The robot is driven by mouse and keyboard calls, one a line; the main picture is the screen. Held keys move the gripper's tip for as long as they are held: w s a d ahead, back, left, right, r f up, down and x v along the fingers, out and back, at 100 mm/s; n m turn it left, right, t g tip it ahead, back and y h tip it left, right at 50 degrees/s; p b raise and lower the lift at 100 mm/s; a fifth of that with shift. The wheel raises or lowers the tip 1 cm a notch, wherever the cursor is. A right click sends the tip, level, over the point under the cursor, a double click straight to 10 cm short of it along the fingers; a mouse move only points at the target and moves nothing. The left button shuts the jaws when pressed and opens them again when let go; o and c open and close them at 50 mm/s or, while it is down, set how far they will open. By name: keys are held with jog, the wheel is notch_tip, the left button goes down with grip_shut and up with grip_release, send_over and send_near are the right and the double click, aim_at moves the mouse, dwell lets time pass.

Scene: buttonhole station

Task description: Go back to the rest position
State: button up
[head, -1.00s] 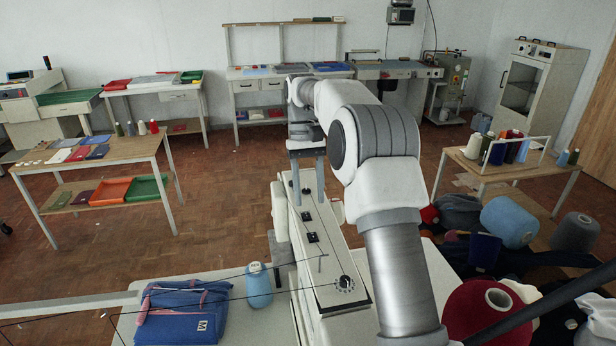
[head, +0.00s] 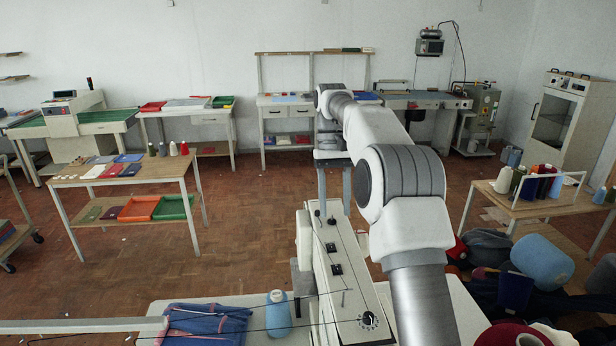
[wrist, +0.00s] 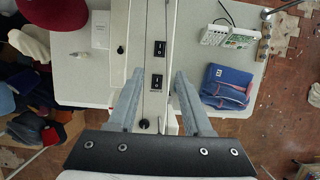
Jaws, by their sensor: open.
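My gripper (head: 335,190) is open and empty in the head view, pointing down above the far end of the white buttonhole machine (head: 345,270). In the wrist view my gripper (wrist: 152,100) shows its two grey fingers spread apart, with the machine's white arm (wrist: 145,40) and its black switches below and between them. No object is between the fingers. The folded blue garment (head: 205,322) lies on the machine's table to the left of the machine; it also shows in the wrist view (wrist: 228,87), right of the fingers.
Yarn cones and dark cloth lie heaped at right, near a small rack table (head: 535,200). A wooden table (head: 125,172) with folded cloths stands at left. The wooden floor (head: 240,220) between is clear.

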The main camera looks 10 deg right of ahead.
jog(key=s+r+t+b, duration=0.2)
jog(key=s+r+t, duration=0.1)
jog(key=s, duration=0.5)
jog(key=s+r+t+b, duration=0.2)
jog(key=s+r, duration=0.1)
jog(key=s, duration=0.5)
jog(key=s+f+t+b, duration=0.1)
jog(key=s+f+t, duration=0.1)
jog(key=s+f, duration=0.3)
jog(key=s+f+t+b, duration=0.1)
jog(key=s+f, duration=0.4)
jog(key=s, duration=0.6)
jog(key=shift+f+t+b, duration=0.2)
jog(key=shift+t+b, duration=0.15)
jog(key=shift+t, duration=0.45)
